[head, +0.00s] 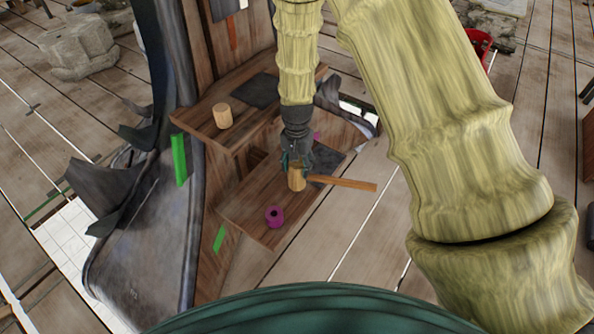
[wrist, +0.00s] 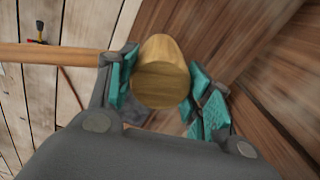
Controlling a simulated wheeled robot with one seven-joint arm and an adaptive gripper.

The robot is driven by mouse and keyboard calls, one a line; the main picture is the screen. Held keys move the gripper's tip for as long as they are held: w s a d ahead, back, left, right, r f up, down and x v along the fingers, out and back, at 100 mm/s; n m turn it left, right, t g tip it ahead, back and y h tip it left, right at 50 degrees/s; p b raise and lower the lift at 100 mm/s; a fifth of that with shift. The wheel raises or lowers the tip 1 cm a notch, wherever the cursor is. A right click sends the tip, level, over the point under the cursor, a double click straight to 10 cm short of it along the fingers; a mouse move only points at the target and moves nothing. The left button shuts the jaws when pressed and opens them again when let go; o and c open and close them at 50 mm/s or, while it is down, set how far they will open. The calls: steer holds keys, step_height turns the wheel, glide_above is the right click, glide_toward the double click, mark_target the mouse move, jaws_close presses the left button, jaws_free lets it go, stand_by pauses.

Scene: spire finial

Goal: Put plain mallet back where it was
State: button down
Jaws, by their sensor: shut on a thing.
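The plain mallet has a light wooden head (head: 297,178) and a long orange-brown handle (head: 346,184) pointing right in the head view. My gripper (head: 296,160) is shut on the mallet's head from above, over the lower wooden shelf (head: 245,208). In the wrist view the round end of the mallet's head (wrist: 160,85) sits between the teal finger pads, and the handle (wrist: 50,55) runs out to the left. I cannot tell whether the head touches the shelf. A dark grey square (head: 328,157) lies on the lower shelf behind the gripper, partly hidden.
A purple ring-like piece (head: 274,217) stands near the lower shelf's front. The upper shelf (head: 195,122) holds a light wooden cylinder (head: 223,116) and another dark square (head: 256,91). Green strips (head: 179,160) mark the structure's side. Open plank floor lies to the right.

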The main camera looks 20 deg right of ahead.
steer(key=shift+w, duration=0.15)
steer(key=shift+f, duration=1.7)
steer(key=shift+f, duration=0.1)
steer(key=c, duration=0.6)
jaws_free()
step_height(320, 180, up, 12)
steer(key=shift+r+p, duration=0.1)
steer(key=shift+p, duration=0.2)
